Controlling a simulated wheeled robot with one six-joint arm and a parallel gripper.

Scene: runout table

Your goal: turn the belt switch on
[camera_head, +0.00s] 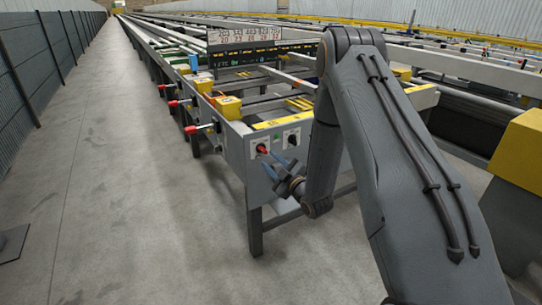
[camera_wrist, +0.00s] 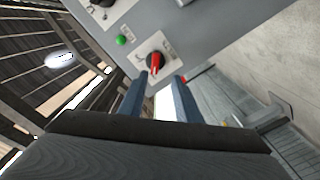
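A rotary switch with a red handle on a white plate (camera_head: 262,149) sits on the grey end panel of the runout table. In the wrist view the red handle (camera_wrist: 155,64) is just beyond my fingertips, roughly between them. A second, black knob on a white plate (camera_head: 292,138) is to its right; it is cut off in the wrist view (camera_wrist: 103,3). The labels are too small to read, so I cannot tell which is the belt switch. My gripper (camera_head: 273,165) has blue fingers, spread apart and empty in the wrist view (camera_wrist: 159,82). They appear not to touch the handle.
A green button (camera_wrist: 121,40) is close beside the red switch. Several red-tipped levers (camera_head: 176,103) stick out from the table's left side. A display board (camera_head: 244,36) stands farther back.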

